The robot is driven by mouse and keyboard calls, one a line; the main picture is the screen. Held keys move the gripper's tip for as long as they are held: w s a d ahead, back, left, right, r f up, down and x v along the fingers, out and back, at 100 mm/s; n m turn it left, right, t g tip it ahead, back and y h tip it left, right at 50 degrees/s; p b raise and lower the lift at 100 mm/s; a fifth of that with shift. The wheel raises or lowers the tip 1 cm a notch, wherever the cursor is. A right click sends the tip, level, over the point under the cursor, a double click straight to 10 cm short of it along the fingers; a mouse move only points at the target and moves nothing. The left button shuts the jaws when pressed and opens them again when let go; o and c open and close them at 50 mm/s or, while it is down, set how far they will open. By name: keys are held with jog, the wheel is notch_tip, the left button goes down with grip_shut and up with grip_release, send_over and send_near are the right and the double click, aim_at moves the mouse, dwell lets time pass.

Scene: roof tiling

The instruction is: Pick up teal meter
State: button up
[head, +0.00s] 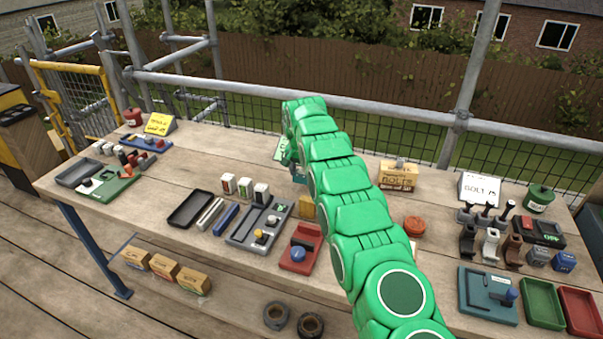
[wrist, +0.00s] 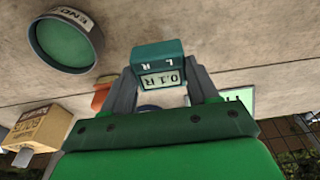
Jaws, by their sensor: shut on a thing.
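The teal meter (wrist: 158,58) is a small box with a pale display reading "0.1 R" upside down in the wrist view. My gripper (wrist: 163,82) has its two grey fingers on either side of the box and is shut on it. The worktop shows behind the meter; I cannot tell how far it is from the surface. In the head view my green arm reaches over the middle of the bench and hides most of the gripper and meter.
The wooden bench (head: 150,209) carries grey trays, a red block with a blue knob (head: 299,249), a cardboard bolts box (head: 398,176), a sign (head: 479,188) and a green round tin (head: 539,199). A metal rail runs along the back. Bare wood shows at centre left.

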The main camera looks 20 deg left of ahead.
aim_at(303, 177)
jog(key=shift+s+d+r, duration=0.25)
jog(key=shift+s+r, duration=0.25)
jog(key=shift+r, duration=0.2)
jog(key=shift+s+d+r, duration=0.25)
jog(key=shift+s+r, duration=0.2)
jog(key=shift+r, duration=0.2)
jog(key=shift+s+d+r, duration=0.95)
jog(key=shift+s+r, duration=0.2)
jog(key=shift+s, duration=0.5)
jog(key=shift+s+d+r, duration=0.95)
jog(key=shift+s+r, duration=0.15)
jog(key=shift+s, duration=0.55)
jog(key=shift+s+d+r, duration=0.95)
jog(key=shift+s+r, duration=0.2)
jog(key=shift+s, duration=0.5)
